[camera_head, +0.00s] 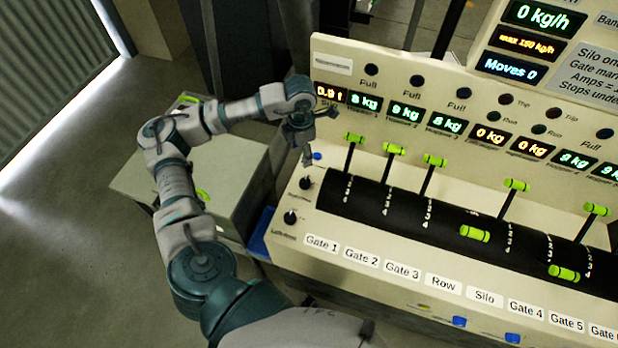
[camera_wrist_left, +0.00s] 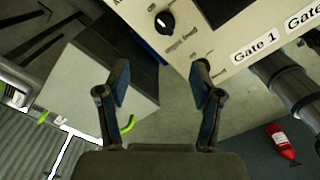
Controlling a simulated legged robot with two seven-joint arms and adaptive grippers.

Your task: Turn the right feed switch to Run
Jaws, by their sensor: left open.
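Two black rotary switches sit on the panel's left end, an upper one (camera_head: 306,183) and a lower one (camera_head: 290,217). Their small labels are too blurred to tell which is the right feed switch. The left wrist view shows one black switch (camera_wrist_left: 165,22) with a white pointer mark, beyond my fingertips; its label is not clearly legible. My left gripper (camera_head: 320,135) is open and empty, above the panel's left end near the upper switch. It also shows in the left wrist view (camera_wrist_left: 161,82), with its fingers apart and touching no switch. My right gripper is not in view.
Gate levers with green handles (camera_head: 435,160) rise from a black curved cover right of the switches. A blue button (camera_head: 317,156) is above the upper switch. A grey box (camera_head: 215,175) stands left of the panel. A red extinguisher (camera_wrist_left: 282,140) is at lower right in the wrist view.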

